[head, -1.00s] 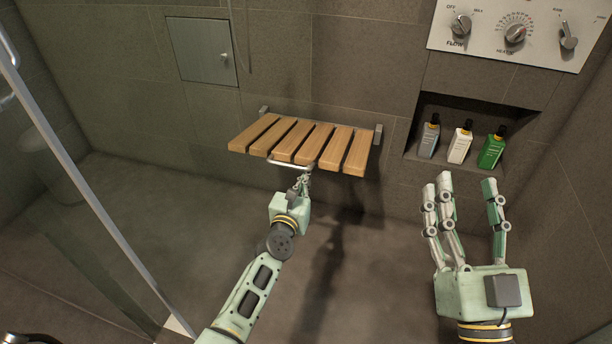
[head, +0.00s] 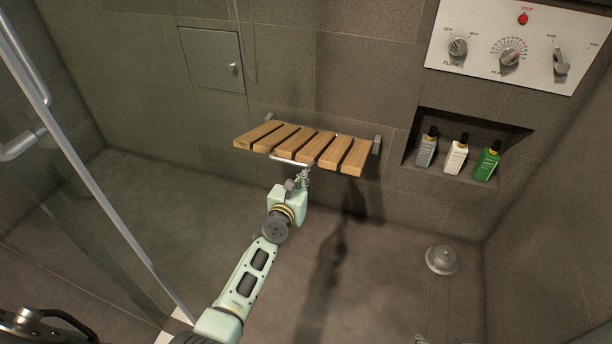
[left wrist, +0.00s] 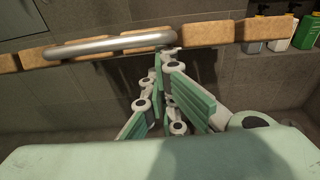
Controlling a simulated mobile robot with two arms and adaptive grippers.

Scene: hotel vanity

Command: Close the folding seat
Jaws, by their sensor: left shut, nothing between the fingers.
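The folding seat (head: 303,146) is a row of wooden slats on grey wall brackets, folded down and about level in the head view. A metal bar handle (head: 290,162) runs along its front edge; the bar also shows in the left wrist view (left wrist: 108,45). My left gripper (head: 303,176) is shut and empty, with its fingertips just below the seat's front edge near the right end of the bar. In the left wrist view its fingers (left wrist: 165,58) come together close under the slats; whether they touch the seat I cannot tell. My right gripper is not in view.
A wall niche right of the seat holds a grey bottle (head: 426,150), a white bottle (head: 456,157) and a green bottle (head: 487,163). A glass door with a metal frame (head: 100,190) stands at left. A round metal fitting (head: 441,260) is on the floor. The floor under the seat is clear.

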